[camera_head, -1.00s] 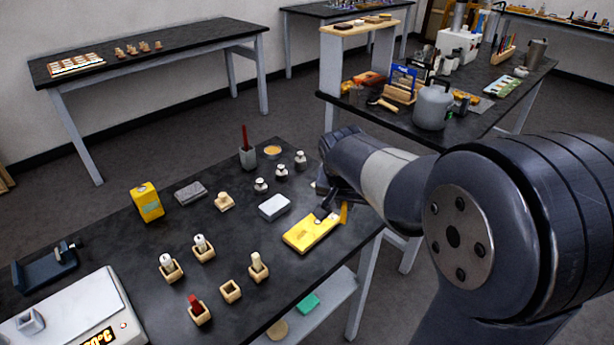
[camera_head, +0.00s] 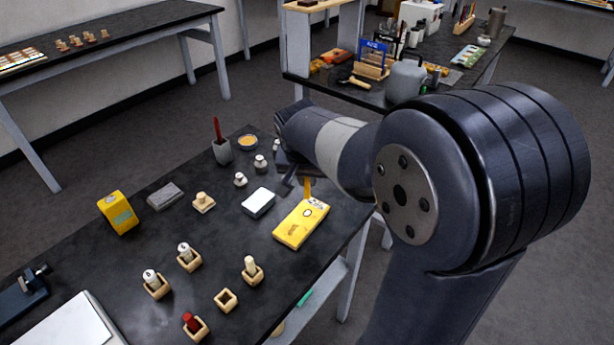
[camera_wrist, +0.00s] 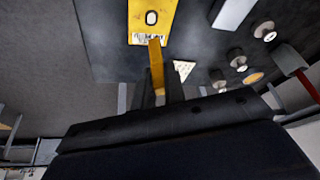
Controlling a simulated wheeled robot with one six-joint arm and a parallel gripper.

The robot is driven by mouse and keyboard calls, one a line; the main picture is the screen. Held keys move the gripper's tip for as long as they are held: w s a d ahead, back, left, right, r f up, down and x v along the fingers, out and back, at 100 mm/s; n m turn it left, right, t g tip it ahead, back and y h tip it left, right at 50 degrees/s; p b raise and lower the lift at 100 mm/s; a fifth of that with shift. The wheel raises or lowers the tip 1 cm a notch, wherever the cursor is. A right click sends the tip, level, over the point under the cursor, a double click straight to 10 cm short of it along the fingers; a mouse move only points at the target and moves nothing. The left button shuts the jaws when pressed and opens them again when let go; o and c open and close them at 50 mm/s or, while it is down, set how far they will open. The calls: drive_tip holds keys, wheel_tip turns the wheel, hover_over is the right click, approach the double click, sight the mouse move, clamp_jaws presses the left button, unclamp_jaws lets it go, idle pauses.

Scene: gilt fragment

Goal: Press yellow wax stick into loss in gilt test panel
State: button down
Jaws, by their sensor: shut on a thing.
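The gilt test panel (camera_head: 291,229) is a flat yellow slab lying on the dark bench. A small pale oval with a dark rim, apparently the loss, shows near its far end; in the wrist view it is on the panel (camera_wrist: 150,36) near the top. My gripper (camera_wrist: 160,80) is shut on the yellow wax stick (camera_wrist: 156,58), which points toward the panel's end. The stick (camera_head: 307,187) shows just beyond the panel's far end in the head view. Whether its tip touches anything I cannot tell. My arm mostly hides my gripper (camera_head: 291,182) there.
An empty wooden block (camera_head: 226,301) and several blocks holding sticks stand near the front. A white block (camera_head: 258,202) lies left of the panel. Small bottles (camera_head: 260,163), a grey cup (camera_head: 222,151) and a yellow box (camera_head: 118,212) stand behind. The bench edge is close right.

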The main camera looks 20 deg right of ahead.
sight(307, 193)
drive_tip(key=shift+f+b, duration=2.05)
drive_tip(key=shift+f, duration=0.6)
drive_tip(key=shift+f, duration=0.25)
idle(2.0)
drive_tip(key=shift+r+p, duration=1.7)
drive_tip(key=shift+r, duration=0.9)
drive_tip(key=shift+s+f, duration=0.1)
